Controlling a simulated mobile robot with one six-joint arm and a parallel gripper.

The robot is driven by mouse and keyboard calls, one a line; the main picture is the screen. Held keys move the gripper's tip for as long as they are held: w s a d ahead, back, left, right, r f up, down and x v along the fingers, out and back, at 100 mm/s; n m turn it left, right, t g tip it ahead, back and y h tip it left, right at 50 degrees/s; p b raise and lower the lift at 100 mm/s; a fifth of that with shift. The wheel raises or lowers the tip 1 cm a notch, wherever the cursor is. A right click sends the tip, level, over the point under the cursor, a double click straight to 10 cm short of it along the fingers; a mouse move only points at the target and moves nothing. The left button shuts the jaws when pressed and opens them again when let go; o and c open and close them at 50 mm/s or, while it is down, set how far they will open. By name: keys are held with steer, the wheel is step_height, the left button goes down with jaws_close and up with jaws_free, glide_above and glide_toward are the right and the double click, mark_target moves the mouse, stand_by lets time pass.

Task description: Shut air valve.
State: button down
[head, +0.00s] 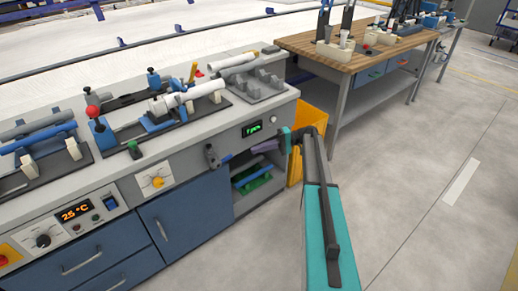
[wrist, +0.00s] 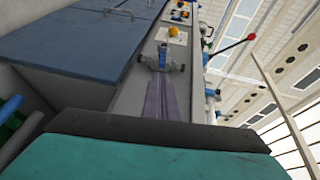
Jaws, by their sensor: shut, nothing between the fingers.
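A yellow knob (head: 157,181) on a square white plate is on the front of the grey bench; it looks like the air valve. It also shows in the wrist view (wrist: 173,31), beyond my gripper. I cannot tell its exact setting. My gripper (head: 209,158) is in front of the bench face, to the right of the knob and apart from it. In the wrist view my gripper (wrist: 162,48) points towards the knob, its fingers shut and empty.
A green display (head: 252,129) is on the bench front at the right. A red-lit temperature display (head: 76,213) and black dial are at the left. Blue drawers and doors (head: 187,222) lie below. Pipes and clamps with red-ball levers stand on top. The floor at right is clear.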

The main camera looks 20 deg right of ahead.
steer(key=s+a+f+g+h, duration=0.2)
steer(key=s+a+f+h, duration=0.3)
steer(key=s+a+f, duration=0.4)
steer(key=s+a+f+g+h, duration=0.2)
steer(key=s+a+f+h, duration=0.35)
steer(key=a, duration=0.65)
steer(key=s+f+g+h, duration=0.1)
steer(key=s+f+h, duration=0.1)
steer(key=s+f, duration=0.4)
steer(key=s+f+g+h, duration=0.1)
steer(key=s+f, duration=0.5)
steer(key=s, duration=1.1)
steer(key=s+f+n+g+h, duration=0.1)
steer(key=s+f+h, duration=0.2)
steer(key=s, duration=0.9)
step_height(320, 180, down, 3)
steer(key=shift+s+a+f+g, duration=0.15)
steer(key=shift+a+f+g, duration=0.05)
steer(key=shift+a+g, duration=0.2)
